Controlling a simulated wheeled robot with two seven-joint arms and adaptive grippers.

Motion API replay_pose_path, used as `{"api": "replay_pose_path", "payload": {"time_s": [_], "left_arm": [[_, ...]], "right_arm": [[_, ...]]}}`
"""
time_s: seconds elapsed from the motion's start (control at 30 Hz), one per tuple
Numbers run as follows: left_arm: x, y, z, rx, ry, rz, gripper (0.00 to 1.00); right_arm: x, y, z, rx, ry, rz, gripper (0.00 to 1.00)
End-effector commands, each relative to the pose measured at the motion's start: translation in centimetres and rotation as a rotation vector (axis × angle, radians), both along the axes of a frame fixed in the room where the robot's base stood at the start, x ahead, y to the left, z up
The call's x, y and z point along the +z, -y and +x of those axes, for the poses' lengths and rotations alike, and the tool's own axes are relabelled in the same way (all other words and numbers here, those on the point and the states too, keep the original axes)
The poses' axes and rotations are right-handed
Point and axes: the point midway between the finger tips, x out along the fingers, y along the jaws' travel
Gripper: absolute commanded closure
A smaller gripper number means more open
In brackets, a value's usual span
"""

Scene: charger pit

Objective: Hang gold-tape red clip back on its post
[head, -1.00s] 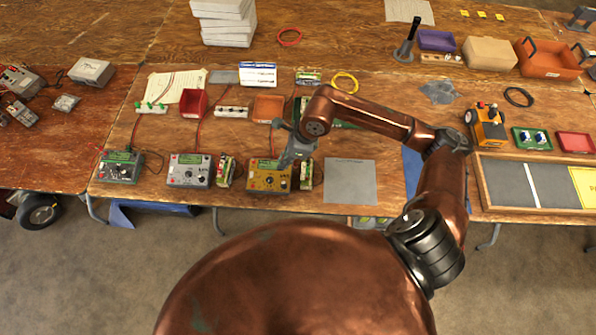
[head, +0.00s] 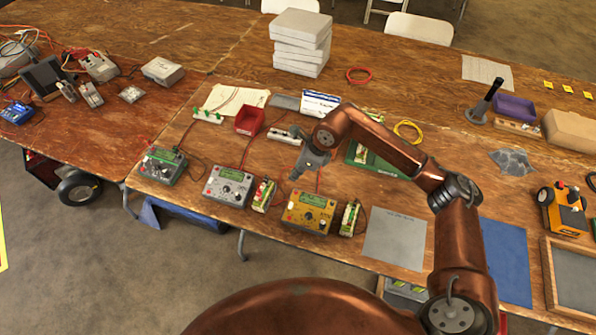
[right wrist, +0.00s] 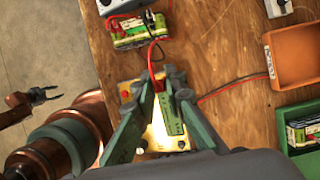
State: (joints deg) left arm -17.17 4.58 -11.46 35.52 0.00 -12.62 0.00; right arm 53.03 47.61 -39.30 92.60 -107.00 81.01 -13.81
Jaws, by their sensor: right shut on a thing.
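My right gripper (head: 298,175) hovers just behind and above the gold charger (head: 309,211) in the head view. In the right wrist view its fingers (right wrist: 162,100) are closed around the end of a red lead (right wrist: 153,62). The red clip is mostly hidden between the fingers, and I cannot make out its gold tape. The gold charger (right wrist: 160,134) shows below the fingers, partly covered, and its post is hard to tell. My left gripper (right wrist: 45,95) is at the left of the right wrist view, over the floor, with its fingers apart and empty.
The grey charger (head: 229,187) and green charger (head: 162,164) stand to the left. Battery packs (head: 264,194) (head: 349,217) stand beside the chargers. An orange bin (right wrist: 294,56) and a green tray (right wrist: 288,150) lie at the right in the wrist view. A grey mat (head: 395,238) is clear.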

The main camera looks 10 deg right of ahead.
Motion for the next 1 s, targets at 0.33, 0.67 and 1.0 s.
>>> {"api": "replay_pose_path", "payload": {"time_s": [0.33, 0.67, 1.0], "left_arm": [[-0.3, 0.0, -0.1, 0.000, -0.002, 0.000, 0.60], [-0.5, 0.0, -0.2, 0.000, -0.003, -0.001, 0.60], [-1.5, 0.0, -0.5, 0.000, -0.008, 0.000, 0.60]], "right_arm": [[-0.5, 0.0, 0.0, 0.000, 0.001, 0.000, 1.00], [-0.9, 0.0, 0.0, 0.000, 0.001, 0.000, 1.00], [-2.5, 0.0, 0.0, 0.000, -0.001, -0.001, 1.00]]}}
